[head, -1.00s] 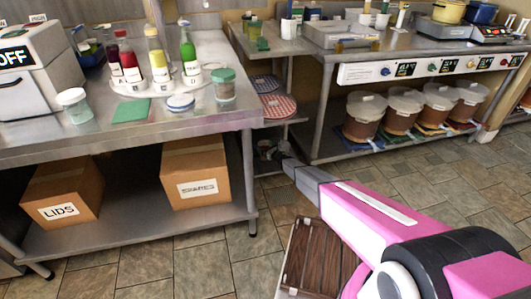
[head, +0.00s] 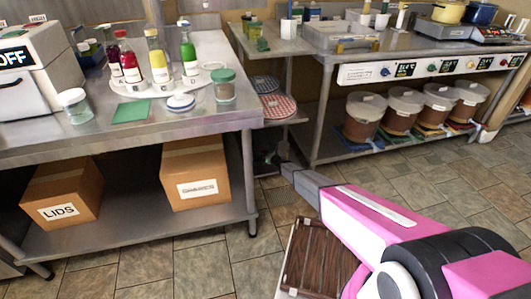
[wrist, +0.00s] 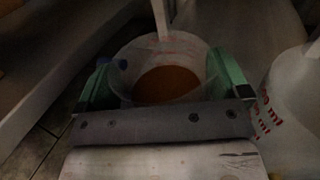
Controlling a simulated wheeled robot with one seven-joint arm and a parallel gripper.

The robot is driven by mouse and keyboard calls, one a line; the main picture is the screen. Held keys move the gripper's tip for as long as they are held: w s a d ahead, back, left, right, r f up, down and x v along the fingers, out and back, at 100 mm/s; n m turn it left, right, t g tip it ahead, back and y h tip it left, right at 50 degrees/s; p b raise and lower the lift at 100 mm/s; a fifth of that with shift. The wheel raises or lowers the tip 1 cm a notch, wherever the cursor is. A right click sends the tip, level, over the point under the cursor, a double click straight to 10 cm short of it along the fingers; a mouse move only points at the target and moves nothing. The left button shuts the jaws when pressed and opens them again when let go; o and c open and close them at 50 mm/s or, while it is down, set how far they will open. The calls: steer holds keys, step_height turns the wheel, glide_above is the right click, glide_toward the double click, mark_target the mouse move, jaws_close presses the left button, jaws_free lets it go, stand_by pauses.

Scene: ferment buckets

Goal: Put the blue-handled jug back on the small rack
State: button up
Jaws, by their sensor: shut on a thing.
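In the wrist view, a translucent jug (wrist: 133,60) with orange-brown liquid inside sits between the two green fingers of my gripper (wrist: 165,88). My gripper is shut on this jug. A small blue spot shows at its left rim, by the left finger; I cannot make out a whole handle. In the head view my gripper (head: 277,157) is low in the dark gap between the two benches, and the jug cannot be made out there. A small rack (head: 292,120) with red-checked round covers stands in that gap, above my gripper.
A large translucent vessel with red markings (wrist: 285,105) is close on the right in the wrist view. The steel bench (head: 150,128) is left of my arm, with boxes below. Lidded buckets (head: 365,117) line the right bench's lower shelf. A slatted brown crate (head: 315,262) lies on the floor.

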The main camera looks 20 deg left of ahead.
steer(key=o, duration=0.9)
